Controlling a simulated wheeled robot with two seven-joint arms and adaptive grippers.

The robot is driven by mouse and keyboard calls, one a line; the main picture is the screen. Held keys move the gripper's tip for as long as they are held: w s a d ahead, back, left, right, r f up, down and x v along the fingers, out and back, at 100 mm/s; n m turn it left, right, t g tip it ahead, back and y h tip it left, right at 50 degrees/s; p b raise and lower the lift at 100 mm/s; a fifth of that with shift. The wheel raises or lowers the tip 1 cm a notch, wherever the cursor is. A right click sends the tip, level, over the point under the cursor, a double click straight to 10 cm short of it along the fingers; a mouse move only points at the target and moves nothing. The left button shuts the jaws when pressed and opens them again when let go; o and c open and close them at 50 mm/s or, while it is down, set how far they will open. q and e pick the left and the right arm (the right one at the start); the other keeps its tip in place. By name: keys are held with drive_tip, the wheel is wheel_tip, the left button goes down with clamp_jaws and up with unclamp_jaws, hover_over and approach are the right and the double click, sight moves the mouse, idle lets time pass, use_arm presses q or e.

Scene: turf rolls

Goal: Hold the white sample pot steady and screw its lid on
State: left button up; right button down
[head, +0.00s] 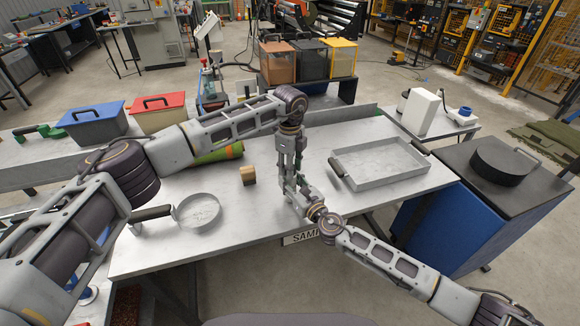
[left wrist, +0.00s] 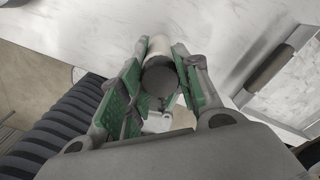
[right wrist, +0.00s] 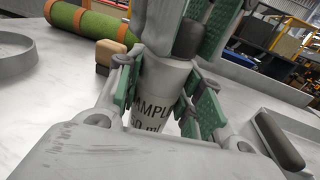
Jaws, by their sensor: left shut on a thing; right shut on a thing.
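The white sample pot (right wrist: 158,92), with black lettering on its side, stands upright between the fingers of my right gripper (right wrist: 163,100), which is shut on it. The dark round lid (left wrist: 161,78) sits between the green-padded fingers of my left gripper (left wrist: 159,88), which is shut on it from above. In the left wrist view the white pot (left wrist: 158,47) shows just behind the lid. I cannot tell how far the lid is seated on the rim. In the head view my left gripper (head: 289,183) points down beside my right gripper (head: 299,196); they hide the pot.
A green turf roll (head: 217,154) lies behind. A grey tray (head: 380,165) is on the right. Blue (head: 93,122) and red (head: 160,110) boxes stand back left.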

use_arm(q)
drive_tip(key=m, duration=1.9)
drive_tip(key=shift+m, duration=0.3)
drive_tip(key=m, duration=0.5)
drive_tip(key=shift+m, duration=0.3)
drive_tip(key=m, duration=0.4)
drive_tip(key=shift+m, duration=0.4)
drive_tip(key=m, duration=0.4)
drive_tip(key=shift+w+m, duration=0.1)
drive_tip(key=shift+m, duration=0.2)
drive_tip(key=m, duration=0.5)
drive_tip(key=shift+f, duration=0.1)
drive_tip(key=shift+c, duration=0.2)
drive_tip(key=o, duration=1.2)
